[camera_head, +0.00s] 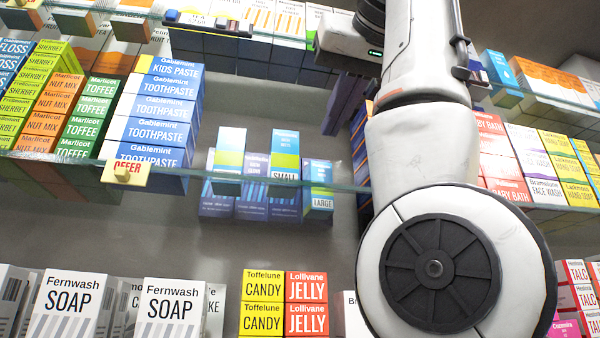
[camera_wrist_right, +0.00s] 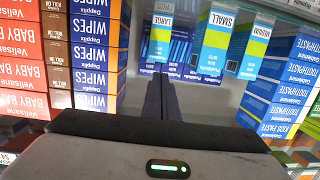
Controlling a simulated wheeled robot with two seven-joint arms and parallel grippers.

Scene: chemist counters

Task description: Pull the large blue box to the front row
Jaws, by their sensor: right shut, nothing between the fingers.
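The large blue box (camera_head: 318,190), light blue with a green-yellow band and a LARGE label, stands on the middle glass shelf. It is the right-hand one of three similar boxes, beside the SMALL box (camera_head: 285,155). It also shows upside down in the right wrist view (camera_wrist_right: 160,32). My right gripper (camera_head: 333,126) is shut and empty. Its dark fingers show above the large box in the head view. In the wrist view the fingertips (camera_wrist_right: 159,76) point toward the large box; whether they touch it I cannot tell. My left gripper is not in view.
The third box (camera_head: 229,155) stands left of the SMALL box. Darker blue boxes (camera_head: 252,205) show around and behind them. Toothpaste boxes (camera_head: 150,108) stand left; wipes boxes (camera_wrist_right: 92,45) flank the right side. The upper glass shelf holds more stock. My right arm covers part of the shelf.

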